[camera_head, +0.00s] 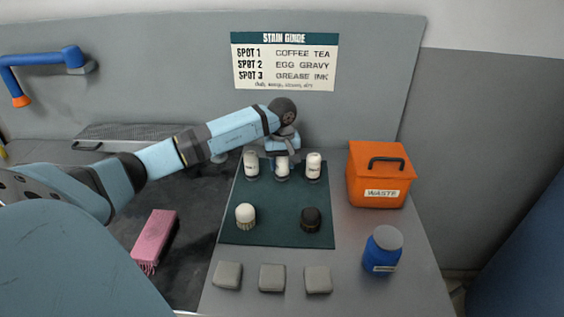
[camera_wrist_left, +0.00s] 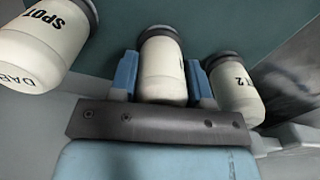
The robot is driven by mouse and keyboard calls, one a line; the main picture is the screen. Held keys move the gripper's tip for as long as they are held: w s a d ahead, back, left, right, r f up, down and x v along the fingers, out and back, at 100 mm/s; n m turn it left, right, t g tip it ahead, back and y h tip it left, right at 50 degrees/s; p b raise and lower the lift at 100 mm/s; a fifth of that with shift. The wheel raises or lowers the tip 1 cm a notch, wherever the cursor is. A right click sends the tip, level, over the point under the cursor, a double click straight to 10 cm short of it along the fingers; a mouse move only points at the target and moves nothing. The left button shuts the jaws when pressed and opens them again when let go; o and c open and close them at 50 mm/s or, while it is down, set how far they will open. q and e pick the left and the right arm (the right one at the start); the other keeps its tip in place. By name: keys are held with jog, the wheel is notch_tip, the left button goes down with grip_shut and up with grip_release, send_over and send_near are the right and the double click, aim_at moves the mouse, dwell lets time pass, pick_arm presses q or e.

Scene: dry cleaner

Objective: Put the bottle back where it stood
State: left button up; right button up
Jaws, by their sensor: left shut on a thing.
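Three white bottles with dark bases are in a row at the back of the dark green mat (camera_head: 278,207): a left one (camera_head: 251,165), a middle one (camera_head: 282,171) and a right one (camera_head: 314,165). My left gripper (camera_head: 283,157) is shut on the middle bottle from above. In the left wrist view the held bottle (camera_wrist_left: 163,68) sits between the two blue fingers, with a neighbouring bottle close on each side. The held bottle's base is level with its neighbours' or nearly so; I cannot tell whether it touches the mat. My right gripper is out of view.
A cream brush (camera_head: 245,216) and a black brush (camera_head: 310,220) stand on the mat's front. An orange waste bin (camera_head: 379,176) and a blue jar (camera_head: 382,250) stand to the right. Grey blocks (camera_head: 272,278) line the front.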

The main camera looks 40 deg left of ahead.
pick_arm(q)
jog(key=o, duration=0.9)
jog(key=shift+f, duration=0.15)
notch_tip(320, 180, up, 12)
jog(key=shift+r+b, duration=0.2)
jog(key=shift+b, duration=0.1)
